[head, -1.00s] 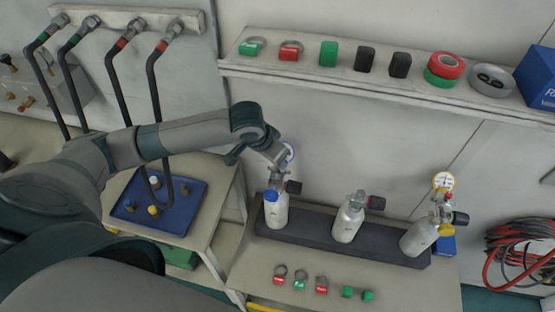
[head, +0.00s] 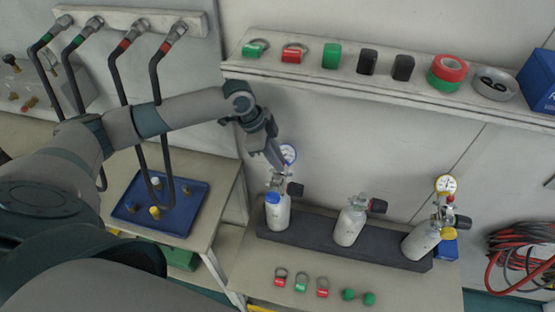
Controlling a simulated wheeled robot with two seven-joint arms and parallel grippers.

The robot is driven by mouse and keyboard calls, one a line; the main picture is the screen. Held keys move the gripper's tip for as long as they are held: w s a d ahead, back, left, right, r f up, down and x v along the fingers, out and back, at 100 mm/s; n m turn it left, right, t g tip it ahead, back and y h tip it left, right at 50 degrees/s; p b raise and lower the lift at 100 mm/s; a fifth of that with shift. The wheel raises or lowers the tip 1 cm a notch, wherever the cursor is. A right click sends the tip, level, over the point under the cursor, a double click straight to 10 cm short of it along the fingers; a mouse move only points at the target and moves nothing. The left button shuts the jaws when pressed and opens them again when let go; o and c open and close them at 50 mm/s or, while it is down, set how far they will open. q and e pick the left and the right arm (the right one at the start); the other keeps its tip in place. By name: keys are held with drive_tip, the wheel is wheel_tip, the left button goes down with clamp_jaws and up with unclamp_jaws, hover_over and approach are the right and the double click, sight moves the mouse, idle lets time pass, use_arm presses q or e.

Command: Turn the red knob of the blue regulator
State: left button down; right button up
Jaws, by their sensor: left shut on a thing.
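The blue regulator (head: 273,197) sits on the left white cylinder, with a blue-rimmed gauge (head: 289,154) at its top. My left gripper (head: 279,166) points down at the top of this regulator, beside the gauge, and is shut. Its fingers cover the spot where they grip, and the red knob of the blue regulator is hidden there. The left cylinder (head: 278,216) stands upright in a dark holder. My right gripper is not in view.
A shelf (head: 300,75) with tags and tape rolls runs above. A blue tray (head: 185,222) lies on the left table.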

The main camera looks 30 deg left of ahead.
use_arm(q)
drive_tip(key=shift+w+m+g, duration=0.15)
drive_tip(key=shift+m+g, duration=0.35)
drive_tip(key=shift+m, duration=1)
drive_tip(key=c, duration=1.7)
unclamp_jaws()
drive_tip(key=shift+o, duration=0.2)
drive_tip(key=shift+a, duration=0.1)
drive_tip(key=shift+a+r+b, duration=0.3)
drive_tip(key=shift+r+b, duration=0.3)
drive_tip(key=shift+b, duration=0.1)
drive_tip(key=b+v, duration=0.2)
drive_tip(key=v, duration=0.4)
